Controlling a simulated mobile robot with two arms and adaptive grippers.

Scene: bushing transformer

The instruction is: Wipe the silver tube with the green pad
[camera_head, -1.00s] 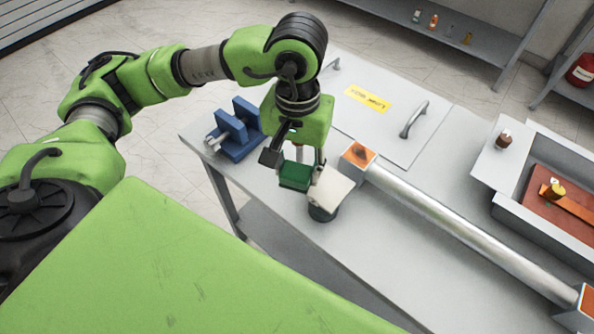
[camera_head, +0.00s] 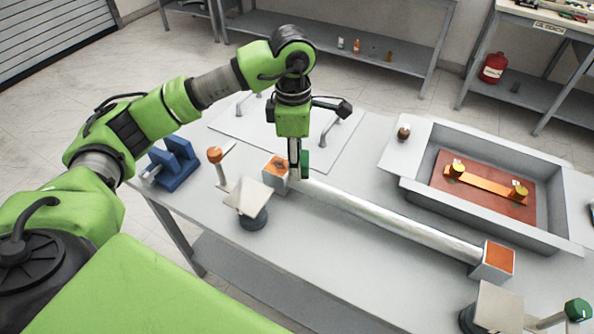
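The silver tube (camera_head: 390,221) lies across the grey table between two orange-topped end blocks, the left one (camera_head: 277,170) and the right one (camera_head: 498,258). My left gripper (camera_head: 297,172) points down at the tube's left end, just right of the left block. The green pad (camera_head: 305,162) shows edge-on at its fingers, and the gripper appears shut on it. The pad is at or just above the tube; contact is hard to tell. The fingers partly hide the tube's end. My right gripper is not in view.
A tilted white plate on a dark base (camera_head: 249,202) and an orange-knobbed post (camera_head: 215,156) stand left of the tube. A blue bracket (camera_head: 174,165) is at the left edge. A grey tray (camera_head: 485,185) lies behind. A similar plate (camera_head: 496,308) and green knob (camera_head: 578,309) are front right.

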